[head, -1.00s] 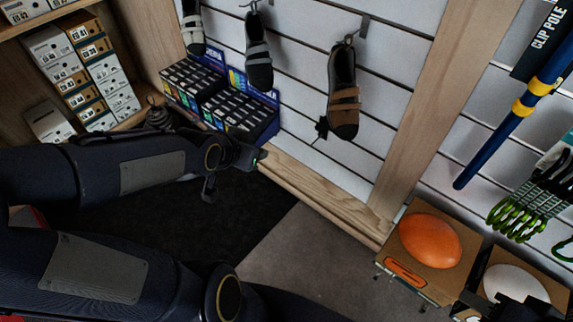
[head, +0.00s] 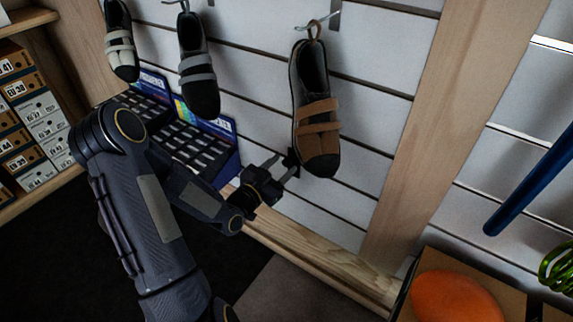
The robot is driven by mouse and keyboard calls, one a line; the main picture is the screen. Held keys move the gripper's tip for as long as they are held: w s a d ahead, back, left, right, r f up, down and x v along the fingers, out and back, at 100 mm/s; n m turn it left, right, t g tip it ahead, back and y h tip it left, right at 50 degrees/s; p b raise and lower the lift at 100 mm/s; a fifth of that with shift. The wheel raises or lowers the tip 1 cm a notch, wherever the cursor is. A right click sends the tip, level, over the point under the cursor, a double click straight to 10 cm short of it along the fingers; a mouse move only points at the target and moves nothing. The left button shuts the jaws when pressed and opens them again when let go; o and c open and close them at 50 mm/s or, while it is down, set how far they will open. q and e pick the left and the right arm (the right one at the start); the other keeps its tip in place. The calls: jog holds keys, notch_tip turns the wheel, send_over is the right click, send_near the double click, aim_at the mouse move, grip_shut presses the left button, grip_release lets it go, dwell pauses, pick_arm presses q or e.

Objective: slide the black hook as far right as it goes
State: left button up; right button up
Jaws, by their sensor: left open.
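The black hook (head: 291,158) is a small dark piece on a groove of the white slatted wall (head: 380,95). It sits just left of the lower part of the hanging brown and black shoe (head: 317,115), which may hide some of it. My left gripper (head: 282,168) has reached up to the wall from the lower left. Its two pale fingers are apart, with their tips at or very near the hook. I cannot tell whether they touch it or whether the hook lies between them. My right gripper is not in view.
Two more shoes hang to the left, one grey and black (head: 199,75). Racks of small dark boxes (head: 180,140) stand behind my left arm. A wooden post (head: 420,130) bounds the wall panel on the right. A wooden ledge (head: 310,250) runs below.

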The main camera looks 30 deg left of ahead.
pick_arm(q)
jog(key=shift+w+d, duration=0.15)
jog(key=shift+w, duration=1.2)
grip_shut()
